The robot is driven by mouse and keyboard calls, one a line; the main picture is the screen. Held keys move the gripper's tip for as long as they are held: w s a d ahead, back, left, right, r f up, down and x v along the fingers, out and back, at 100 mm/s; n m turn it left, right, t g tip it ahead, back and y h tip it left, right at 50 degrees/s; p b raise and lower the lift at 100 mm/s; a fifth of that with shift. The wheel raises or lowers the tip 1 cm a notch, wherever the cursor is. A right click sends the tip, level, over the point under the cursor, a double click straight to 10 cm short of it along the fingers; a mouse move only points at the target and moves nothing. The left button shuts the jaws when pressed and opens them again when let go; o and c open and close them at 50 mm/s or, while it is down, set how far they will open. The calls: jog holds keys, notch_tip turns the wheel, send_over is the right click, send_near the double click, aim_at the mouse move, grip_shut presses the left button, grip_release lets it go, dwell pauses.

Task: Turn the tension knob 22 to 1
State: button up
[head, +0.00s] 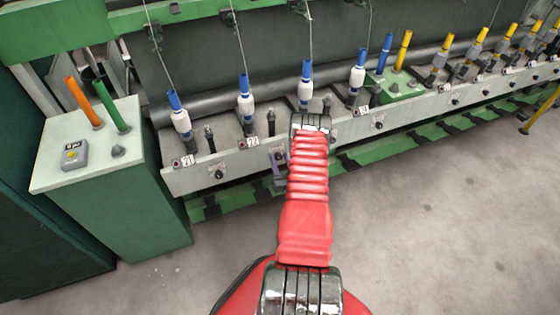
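The label that seems to read 22 (252,142) is on the grey front rail, below a blue-tipped white bobbin (245,97). A small dark knob (280,155) is on the rail to its right, close to my red arm; its dial setting is too small to read. My gripper (279,172) shows only partly, as a dark piece at the left of the arm, just below that knob. The arm hides most of it. I cannot tell whether it touches the knob or how wide its fingers are.
Another knob (218,174) sits left, by label 21 (187,161), and one (378,124) sits right of my arm. A green cabinet (115,165) with a grey control box (75,154) stands at left. The concrete floor (430,220) at right is mostly clear.

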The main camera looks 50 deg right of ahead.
jog(key=c, duration=0.9)
jog(key=shift+n, duration=0.8)
jog(key=o, duration=1)
jog(key=shift+o, duration=0.2)
jog(key=shift+s+a, duration=0.1)
jog(key=shift+s, duration=0.05)
jog(key=v, duration=1.3)
jog(key=shift+s+a, duration=0.15)
jog(key=shift+s, duration=0.05)
